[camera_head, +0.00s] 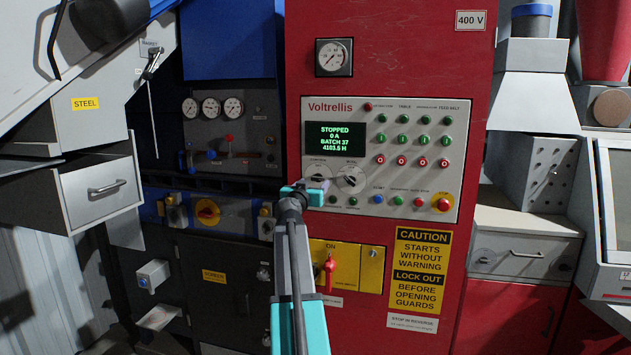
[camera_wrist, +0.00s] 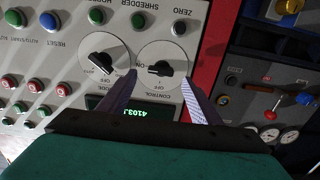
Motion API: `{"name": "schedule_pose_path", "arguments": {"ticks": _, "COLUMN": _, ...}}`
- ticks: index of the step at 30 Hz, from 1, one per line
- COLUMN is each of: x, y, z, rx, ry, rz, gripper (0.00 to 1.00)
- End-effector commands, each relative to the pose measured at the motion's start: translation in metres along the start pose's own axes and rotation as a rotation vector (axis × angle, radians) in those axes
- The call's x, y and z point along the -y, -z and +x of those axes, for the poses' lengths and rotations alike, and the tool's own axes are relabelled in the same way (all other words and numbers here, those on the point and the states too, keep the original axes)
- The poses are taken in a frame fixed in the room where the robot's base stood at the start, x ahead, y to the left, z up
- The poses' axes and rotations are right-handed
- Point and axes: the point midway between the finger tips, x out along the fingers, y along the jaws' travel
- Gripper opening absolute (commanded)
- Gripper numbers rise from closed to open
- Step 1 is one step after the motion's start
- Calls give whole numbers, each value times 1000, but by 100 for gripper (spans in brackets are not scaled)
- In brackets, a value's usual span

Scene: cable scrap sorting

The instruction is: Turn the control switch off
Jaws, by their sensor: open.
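The control switch (camera_wrist: 163,70) is a black rotary knob on a round pale dial, labelled CONTROL, upside down in the wrist view. Its handle lies roughly level there, and one end seems to point left towards the ON mark. In the head view, the switch (camera_head: 317,178) is the left of two dials below the green display, partly covered by my gripper. My gripper (camera_wrist: 160,78) is open, with its fingers on either side of the control dial and nothing between them. I cannot tell whether the fingertips touch the panel. In the head view my gripper (camera_head: 318,188) is at the dial's lower edge.
The mode knob (camera_wrist: 104,62) is close beside one finger. The display (camera_head: 335,137) reads STOPPED, 0 A. Rows of buttons, a red emergency stop (camera_head: 443,204) and a red lever (camera_head: 329,268) are nearby. A gauge panel (camera_head: 228,130) stands left of the red cabinet (camera_head: 400,60).

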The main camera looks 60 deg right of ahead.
Motion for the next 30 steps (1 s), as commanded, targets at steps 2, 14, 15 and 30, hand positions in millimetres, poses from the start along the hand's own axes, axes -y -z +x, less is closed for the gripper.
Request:
{"name": "schedule_pose_path", "arguments": {"ticks": 2, "x": 1, "y": 2, "z": 10, "rx": 1, "ry": 0, "rz": -1, "gripper": 58}}
{"name": "schedule_pose_path", "arguments": {"ticks": 14, "x": 1, "y": 1, "z": 42, "rx": 0, "ry": 1, "rz": 0, "gripper": 58}}
{"name": "schedule_pose_path", "arguments": {"ticks": 15, "x": 1, "y": 0, "z": 43, "rx": 0, "ry": 1, "rz": 0, "gripper": 58}}
{"name": "schedule_pose_path", "arguments": {"ticks": 30, "x": 1, "y": 0, "z": 45, "rx": 0, "ry": 1, "rz": 0, "gripper": 40}}
